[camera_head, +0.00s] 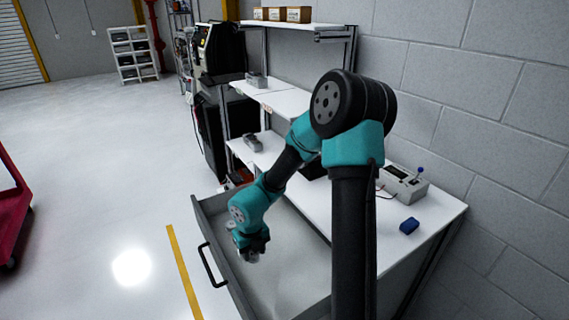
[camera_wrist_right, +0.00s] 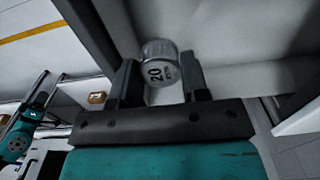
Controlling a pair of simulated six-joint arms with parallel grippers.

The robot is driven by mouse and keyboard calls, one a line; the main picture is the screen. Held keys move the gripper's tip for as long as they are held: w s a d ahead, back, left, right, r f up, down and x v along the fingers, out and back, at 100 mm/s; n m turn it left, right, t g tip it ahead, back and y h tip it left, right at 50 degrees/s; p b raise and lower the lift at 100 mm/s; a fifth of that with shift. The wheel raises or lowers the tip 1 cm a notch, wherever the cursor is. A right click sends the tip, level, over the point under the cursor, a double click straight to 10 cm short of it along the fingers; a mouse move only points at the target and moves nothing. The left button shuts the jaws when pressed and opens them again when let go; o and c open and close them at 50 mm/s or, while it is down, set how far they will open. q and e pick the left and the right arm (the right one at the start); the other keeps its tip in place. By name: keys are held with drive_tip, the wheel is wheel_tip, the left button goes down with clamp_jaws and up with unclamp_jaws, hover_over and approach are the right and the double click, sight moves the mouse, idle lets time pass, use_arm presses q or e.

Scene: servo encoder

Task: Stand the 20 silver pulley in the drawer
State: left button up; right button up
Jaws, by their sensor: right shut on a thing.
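My right gripper (camera_head: 252,249) reaches down into the open grey drawer (camera_head: 208,222). In the right wrist view, its two fingers (camera_wrist_right: 160,84) are shut on a silver pulley (camera_wrist_right: 160,62) marked 20. The pulley is a short metal cylinder, and its numbered face is turned towards the wrist camera. In the head view the pulley shows only as a small pale shape at the fingertips. I cannot tell whether it touches the drawer floor. My left gripper is not in view.
The drawer has a black handle (camera_head: 212,265) on its front, and its visible floor is bare. My right arm hides part of the bench.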

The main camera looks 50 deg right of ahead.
hover_over(257, 287)
drive_tip(key=shift+f, duration=6.55)
drive_tip(key=shift+f, duration=1.4)
drive_tip(key=o, duration=1)
wheel_tip(257, 287, up, 18)
drive_tip(key=shift+f, duration=0.25)
drive_tip(key=shift+f, duration=0.1)
